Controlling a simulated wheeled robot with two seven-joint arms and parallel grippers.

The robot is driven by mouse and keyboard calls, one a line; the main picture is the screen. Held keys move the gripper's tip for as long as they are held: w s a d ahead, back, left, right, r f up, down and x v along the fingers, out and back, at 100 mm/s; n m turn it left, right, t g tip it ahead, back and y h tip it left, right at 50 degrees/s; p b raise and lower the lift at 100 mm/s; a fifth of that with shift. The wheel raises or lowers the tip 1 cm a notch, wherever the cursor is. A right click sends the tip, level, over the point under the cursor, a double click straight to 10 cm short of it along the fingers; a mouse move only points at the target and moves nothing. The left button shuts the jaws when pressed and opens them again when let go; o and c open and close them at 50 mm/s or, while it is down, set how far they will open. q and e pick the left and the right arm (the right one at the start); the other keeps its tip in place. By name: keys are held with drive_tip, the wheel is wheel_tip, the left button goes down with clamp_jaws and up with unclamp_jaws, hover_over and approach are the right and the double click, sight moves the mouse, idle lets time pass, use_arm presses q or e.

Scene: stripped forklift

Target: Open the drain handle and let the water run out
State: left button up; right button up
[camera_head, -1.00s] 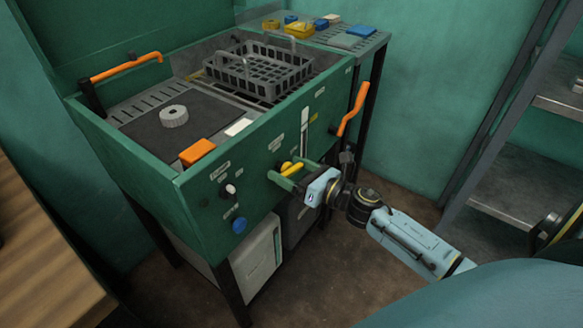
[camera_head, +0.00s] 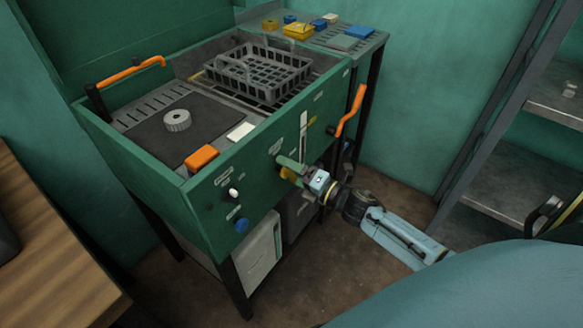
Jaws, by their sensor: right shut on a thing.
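The yellow drain handle (camera_head: 287,174) is on the front panel of the green wash unit (camera_head: 160,175). My right gripper (camera_head: 291,167) reaches in from the right and is shut on the handle, covering most of it. Only a small yellow part shows at the left of the fingers. The drain outlet is hidden, and I see no running water. My left gripper is not in view.
An orange lever (camera_head: 350,112) stands at the unit's right corner. A grey basket (camera_head: 262,72) rests on top. A white container (camera_head: 258,255) stands below. Metal shelves (camera_head: 530,170) are at right.

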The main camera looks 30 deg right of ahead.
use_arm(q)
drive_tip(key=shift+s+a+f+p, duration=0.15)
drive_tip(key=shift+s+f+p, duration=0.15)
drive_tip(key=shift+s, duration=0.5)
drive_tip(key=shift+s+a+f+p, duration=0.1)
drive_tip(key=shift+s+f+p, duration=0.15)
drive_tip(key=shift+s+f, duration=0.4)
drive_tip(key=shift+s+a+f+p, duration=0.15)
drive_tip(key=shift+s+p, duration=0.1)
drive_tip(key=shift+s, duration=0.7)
use_arm(e)
drive_tip(key=shift+m, duration=2.1)
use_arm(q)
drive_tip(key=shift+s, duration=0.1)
use_arm(e)
drive_tip(key=o, duration=0.9)
drive_tip(key=shift+c, duration=0.2)
